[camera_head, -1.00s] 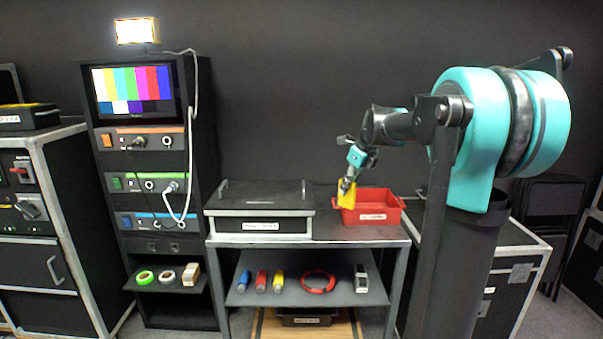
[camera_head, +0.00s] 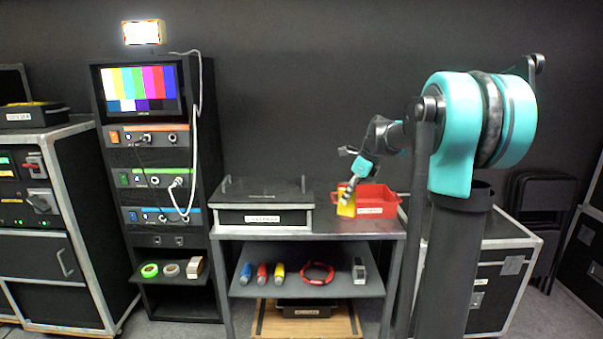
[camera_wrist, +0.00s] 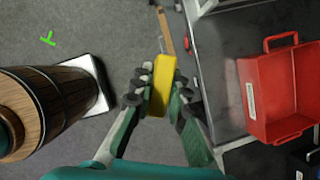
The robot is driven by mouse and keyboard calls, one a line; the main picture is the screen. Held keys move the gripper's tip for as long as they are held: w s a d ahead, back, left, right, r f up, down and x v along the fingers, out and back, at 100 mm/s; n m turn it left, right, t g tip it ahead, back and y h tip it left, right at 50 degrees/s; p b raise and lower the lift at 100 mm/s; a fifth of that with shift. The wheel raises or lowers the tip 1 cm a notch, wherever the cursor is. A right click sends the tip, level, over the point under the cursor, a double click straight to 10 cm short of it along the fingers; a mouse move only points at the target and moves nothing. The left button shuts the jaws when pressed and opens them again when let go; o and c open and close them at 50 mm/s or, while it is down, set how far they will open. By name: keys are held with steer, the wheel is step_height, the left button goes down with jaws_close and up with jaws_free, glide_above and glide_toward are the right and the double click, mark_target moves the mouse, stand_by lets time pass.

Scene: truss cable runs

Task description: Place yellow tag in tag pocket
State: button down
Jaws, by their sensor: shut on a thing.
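The yellow tag (camera_head: 347,204) is a small block between the fingers of my gripper (camera_head: 350,192). The wrist view shows the tag (camera_wrist: 158,86) upright between the two fingertips of my gripper (camera_wrist: 160,95), which is shut on it. In the head view the tag overlaps the left end of the red bin. In the wrist view the tag is over the floor, left of the cart's edge and apart from the red bin. I cannot make out a tag pocket in either view.
The red bin (camera_head: 376,210) stands on the cart top (camera_head: 325,232), right of a lidded black case (camera_head: 262,218); it also shows in the wrist view (camera_wrist: 283,90). A rack (camera_head: 200,245) with a colour-bar screen (camera_head: 141,90) stands left. Tape rolls and cables lie on shelves.

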steer(key=d+f+n+g+h, duration=0.2)
steer(key=f+n+g, duration=0.1)
steer(key=f+n, duration=0.9)
steer(key=d+f+n+g+h, duration=0.2)
steer(key=f+n+g, duration=0.2)
steer(key=f+n, duration=0.75)
steer(key=s+r+x, duration=0.1)
steer(key=s+x, duration=0.1)
steer(key=x, duration=0.7)
steer(key=shift+f+t, duration=0.25)
steer(key=shift+t, duration=0.05)
steer(key=shift+a, duration=0.2)
